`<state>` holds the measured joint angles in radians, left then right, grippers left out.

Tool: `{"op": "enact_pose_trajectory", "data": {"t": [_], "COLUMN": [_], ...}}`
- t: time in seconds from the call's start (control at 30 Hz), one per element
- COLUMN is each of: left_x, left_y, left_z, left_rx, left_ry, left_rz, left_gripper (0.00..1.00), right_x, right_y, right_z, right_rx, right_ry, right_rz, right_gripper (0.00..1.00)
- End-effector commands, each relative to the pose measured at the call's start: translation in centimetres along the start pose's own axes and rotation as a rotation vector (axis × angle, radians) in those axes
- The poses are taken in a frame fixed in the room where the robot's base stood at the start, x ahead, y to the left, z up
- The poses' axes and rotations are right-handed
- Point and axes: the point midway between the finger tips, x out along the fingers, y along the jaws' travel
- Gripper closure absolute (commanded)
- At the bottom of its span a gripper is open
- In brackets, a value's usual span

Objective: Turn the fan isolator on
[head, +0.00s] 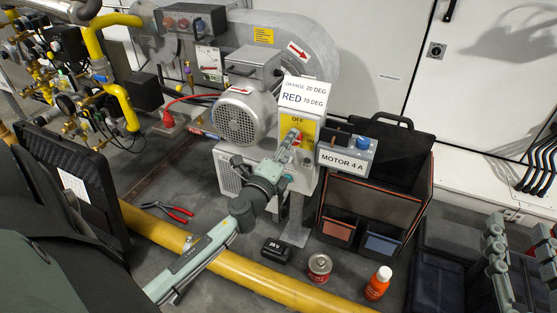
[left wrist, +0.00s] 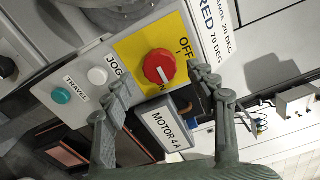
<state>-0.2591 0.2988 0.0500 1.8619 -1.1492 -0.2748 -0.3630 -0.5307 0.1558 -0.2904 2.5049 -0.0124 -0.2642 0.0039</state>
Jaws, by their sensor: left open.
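The fan isolator has a red rotary knob (left wrist: 158,67) on a yellow plate (left wrist: 128,47), marked OFF above and a partly covered ON below. A pale mark shows on the knob's lower part; I cannot tell its exact setting. My left gripper (left wrist: 161,80) is open, its fingers on either side of the knob in the left wrist view; I cannot tell whether they touch it. In the head view the yellow plate (head: 306,127) shows, with my left gripper (head: 290,145) in front and hiding much of the knob. My right gripper (head: 522,228) is open and empty at the right edge.
Beside the knob are a white JOG button (left wrist: 97,76) and a teal TRAVEL button (left wrist: 62,96). A MOTOR 4 A box (head: 346,157) juts out at right. A tool bag (head: 375,195), orange bottle (head: 378,283) and yellow pipe (head: 255,275) are nearby.

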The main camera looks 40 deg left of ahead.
Motion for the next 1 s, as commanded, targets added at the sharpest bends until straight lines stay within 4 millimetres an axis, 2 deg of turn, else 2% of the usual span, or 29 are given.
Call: {"op": "enact_pose_trajectory", "data": {"t": [0.3,0.6,1.0], "left_x": [-7.6,-9.7,-10.1], "left_y": [0.2,-0.1,0.0], "left_z": [0.1,0.1,0.0], "left_rx": [-0.002,-0.001,0.003], "left_ry": [-0.004,-0.004,0.000], "left_rz": [0.007,-0.002,0.000], "left_gripper": [0.42,0.42,0.42], "right_x": [0.0,0.0,0.0], "right_y": [0.0,0.1,0.1], "right_z": [-0.1,-0.1,-0.1], "right_rx": [-0.001,-0.001,-0.001], "right_ry": [0.002,0.002,0.003], "right_rz": [0.000,0.000,0.000], "right_gripper": [0.60,0.60,0.60]}}
